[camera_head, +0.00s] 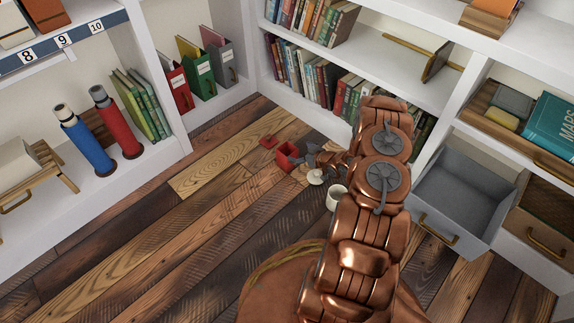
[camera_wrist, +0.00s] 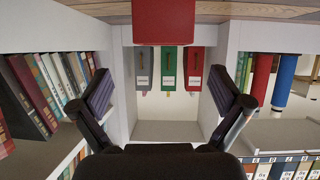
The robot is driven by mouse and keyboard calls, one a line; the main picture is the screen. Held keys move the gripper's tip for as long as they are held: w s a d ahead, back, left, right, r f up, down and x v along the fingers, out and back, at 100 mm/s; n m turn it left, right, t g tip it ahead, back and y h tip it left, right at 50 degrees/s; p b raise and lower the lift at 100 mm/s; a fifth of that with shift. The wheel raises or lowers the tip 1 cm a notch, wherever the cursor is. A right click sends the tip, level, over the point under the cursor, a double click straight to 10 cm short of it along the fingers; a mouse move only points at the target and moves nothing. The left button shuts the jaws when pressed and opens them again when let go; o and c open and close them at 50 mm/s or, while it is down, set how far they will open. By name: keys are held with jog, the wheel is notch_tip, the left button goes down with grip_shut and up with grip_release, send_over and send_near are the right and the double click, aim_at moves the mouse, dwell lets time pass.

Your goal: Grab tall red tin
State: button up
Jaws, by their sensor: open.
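The red tin (camera_head: 287,156) stands on the plank floor near the corner shelves, in the head view. In the wrist view, which is upside down, a red block shape that looks like the tin (camera_wrist: 163,22) is at the top centre, cut off by the frame edge. My gripper (camera_wrist: 165,85) is open, its two dark fingers spread left and right with nothing between them. The tin lies in line with the gap but above the fingertips in that picture. In the head view my gripper (camera_head: 318,160) is just right of the tin, partly hidden by my arm.
A flat red piece (camera_head: 268,142) lies behind the tin. A white mug (camera_head: 336,198) and a small pale round thing (camera_head: 315,177) are close to my gripper. A grey open drawer (camera_head: 450,203) juts out at right. Floor at left is clear.

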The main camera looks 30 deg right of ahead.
aim_at(292, 155)
jog(key=f, duration=0.1)
jog(key=a+f+b, duration=0.1)
jog(key=shift+s+f+t+y, duration=0.25)
jog(key=shift+f+t+y, duration=0.05)
jog(key=shift+f, duration=0.05)
jog(key=shift+b+x, duration=0.45)
jog(key=shift+x, duration=0.65)
jog(key=w+b, duration=0.1)
jog(key=w, duration=0.1)
jog(key=w+f+b, duration=0.1)
jog(key=w+b, duration=0.1)
jog(key=shift+w+a, duration=0.1)
jog(key=shift+w, duration=0.6)
jog(key=shift+c, duration=0.3)
jog(key=c, duration=1.8)
jog(key=shift+r, duration=0.15)
